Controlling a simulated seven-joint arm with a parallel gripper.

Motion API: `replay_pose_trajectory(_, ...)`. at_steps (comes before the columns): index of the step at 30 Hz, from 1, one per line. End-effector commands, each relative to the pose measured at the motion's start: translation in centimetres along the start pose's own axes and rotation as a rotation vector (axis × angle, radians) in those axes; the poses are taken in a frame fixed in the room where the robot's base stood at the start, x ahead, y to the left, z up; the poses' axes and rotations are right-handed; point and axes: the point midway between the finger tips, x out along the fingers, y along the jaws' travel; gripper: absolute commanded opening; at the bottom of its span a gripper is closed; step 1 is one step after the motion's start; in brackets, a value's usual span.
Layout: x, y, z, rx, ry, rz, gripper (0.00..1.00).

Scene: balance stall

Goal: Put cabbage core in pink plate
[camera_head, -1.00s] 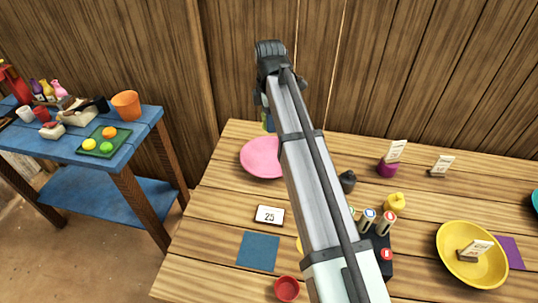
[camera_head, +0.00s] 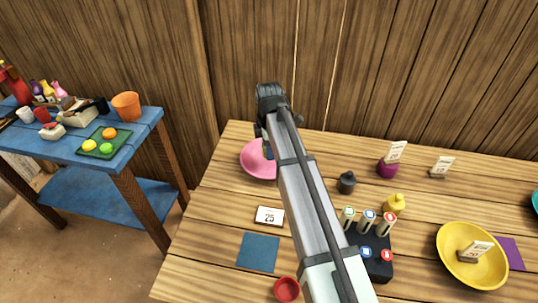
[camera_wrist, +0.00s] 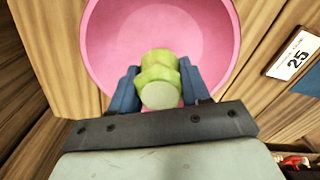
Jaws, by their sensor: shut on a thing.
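The pink plate (camera_head: 256,160) lies on the wooden table at the back left, partly hidden behind my arm in the head view. In the wrist view the pink plate (camera_wrist: 212,25) fills the upper middle. My gripper (camera_wrist: 160,85) is shut on the cabbage core (camera_wrist: 160,72), a pale green piece with a whitish cut end, held between the blue fingers. The core appears over the near part of the plate. I cannot tell how high above it the core is. In the head view my arm hides the core and the fingers.
A card reading 25 (camera_head: 269,216) and a blue square mat (camera_head: 258,252) lie in front of the plate. A red cup (camera_head: 287,289), a black holder (camera_head: 378,262) and a yellow bowl (camera_head: 447,240) stand further front and right. A wooden wall is behind.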

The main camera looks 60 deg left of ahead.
Motion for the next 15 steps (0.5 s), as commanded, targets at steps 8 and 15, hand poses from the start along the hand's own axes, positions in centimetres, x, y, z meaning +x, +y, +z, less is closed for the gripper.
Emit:
replay_pose_trajectory(8,3.0,-0.1,0.0,0.000,0.000,-0.001,0.16)
replay_pose_trajectory(15,3.5,0.0,0.0,0.000,0.000,0.001,0.16)
